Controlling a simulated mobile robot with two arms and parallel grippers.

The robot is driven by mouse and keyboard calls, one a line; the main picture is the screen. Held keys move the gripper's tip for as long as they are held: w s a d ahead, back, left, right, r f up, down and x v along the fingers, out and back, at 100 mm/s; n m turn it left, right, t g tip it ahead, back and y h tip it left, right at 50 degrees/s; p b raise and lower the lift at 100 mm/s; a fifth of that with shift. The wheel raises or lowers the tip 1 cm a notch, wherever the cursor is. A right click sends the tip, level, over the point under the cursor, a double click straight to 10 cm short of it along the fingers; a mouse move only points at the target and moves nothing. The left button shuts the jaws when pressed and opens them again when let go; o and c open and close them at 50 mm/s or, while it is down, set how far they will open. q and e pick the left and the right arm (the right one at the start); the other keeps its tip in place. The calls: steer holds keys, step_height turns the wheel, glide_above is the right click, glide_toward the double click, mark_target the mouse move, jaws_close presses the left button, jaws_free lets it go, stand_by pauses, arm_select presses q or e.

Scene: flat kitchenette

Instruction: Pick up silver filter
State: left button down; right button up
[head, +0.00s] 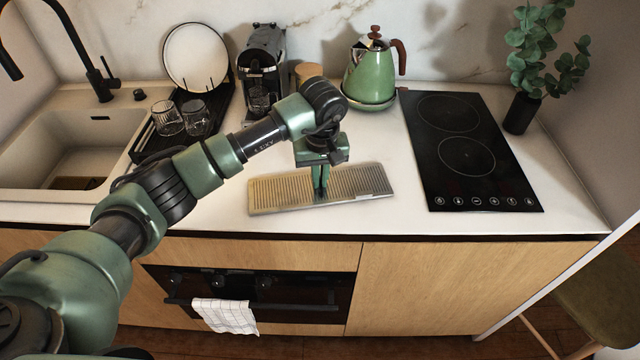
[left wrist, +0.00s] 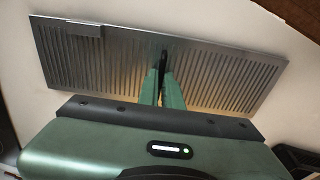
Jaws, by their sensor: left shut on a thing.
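The silver filter (head: 273,193) is a long, flat, ribbed metal panel at the front of the white counter, between the sink side and the hob. In the left wrist view the filter (left wrist: 225,78) spans most of the picture, with a small raised tab near its left end. My left gripper (head: 321,190) points down at the middle of the filter. In the left wrist view its green fingers (left wrist: 164,85) are closed on a dark handle at the filter's centre. Whether the filter touches the counter is hard to tell. My right gripper is not in view.
A black hob (head: 470,150) lies right of the filter. A green kettle (head: 370,72), a coffee machine (head: 262,62) and a dish rack (head: 150,143) with glasses stand behind and left. The sink (head: 75,140) is far left. The counter's front edge runs close before the filter.

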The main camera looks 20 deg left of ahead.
arm_select(q)
steer(key=shift+r, duration=0.1)
steer(key=shift+r, duration=0.55)
step_height(320, 180, up, 19)
steer(key=b, duration=0.4)
steer(key=shift+f, duration=0.1)
